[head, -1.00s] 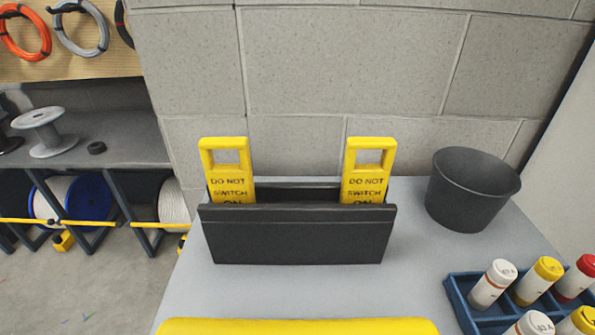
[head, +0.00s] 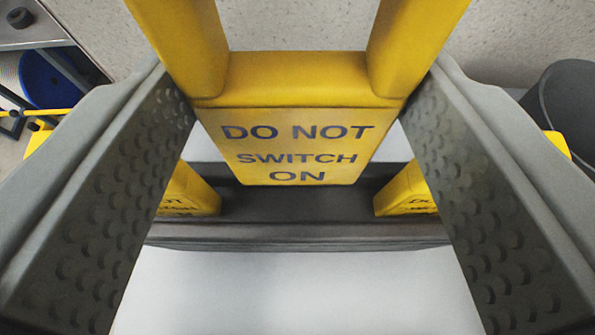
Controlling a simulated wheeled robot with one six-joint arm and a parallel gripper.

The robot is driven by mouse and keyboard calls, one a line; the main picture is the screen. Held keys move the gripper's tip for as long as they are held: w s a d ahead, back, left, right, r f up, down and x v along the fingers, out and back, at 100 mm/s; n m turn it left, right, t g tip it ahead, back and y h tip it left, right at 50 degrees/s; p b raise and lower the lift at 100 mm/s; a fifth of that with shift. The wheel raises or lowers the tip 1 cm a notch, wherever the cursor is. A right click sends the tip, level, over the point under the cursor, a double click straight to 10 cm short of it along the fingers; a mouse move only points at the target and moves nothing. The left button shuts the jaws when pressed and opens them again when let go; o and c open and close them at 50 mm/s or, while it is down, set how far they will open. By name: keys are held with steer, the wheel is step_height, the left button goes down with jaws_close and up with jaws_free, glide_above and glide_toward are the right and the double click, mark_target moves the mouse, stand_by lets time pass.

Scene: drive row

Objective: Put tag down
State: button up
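A yellow tag (head: 297,140) reading "DO NOT SWITCH ON" is between the two grey dimpled fingers of my gripper (head: 300,110). The finger ends meet its side edges, so my gripper looks shut on it. Its handle frame runs toward the camera and out of the top of the picture. Its lower end shows over the dark holder (head: 297,232), seemingly above the slot; any contact there is unclear. Two more yellow tags, one on the left (head: 190,195) and one on the right (head: 405,195), stand in the holder, partly hidden by my fingers.
The pale tabletop (head: 297,290) in front of the holder is clear. A dark bucket (head: 570,105) stands at the right edge. A block wall (head: 300,25) is behind. A shelf with a blue spool (head: 48,80) is at the far left.

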steer(key=shift+f, duration=3.8)
steer(key=shift+f, duration=0.1)
steer(key=o, duration=1)
steer(key=shift+s, duration=0.15)
steer(key=v, duration=1.2)
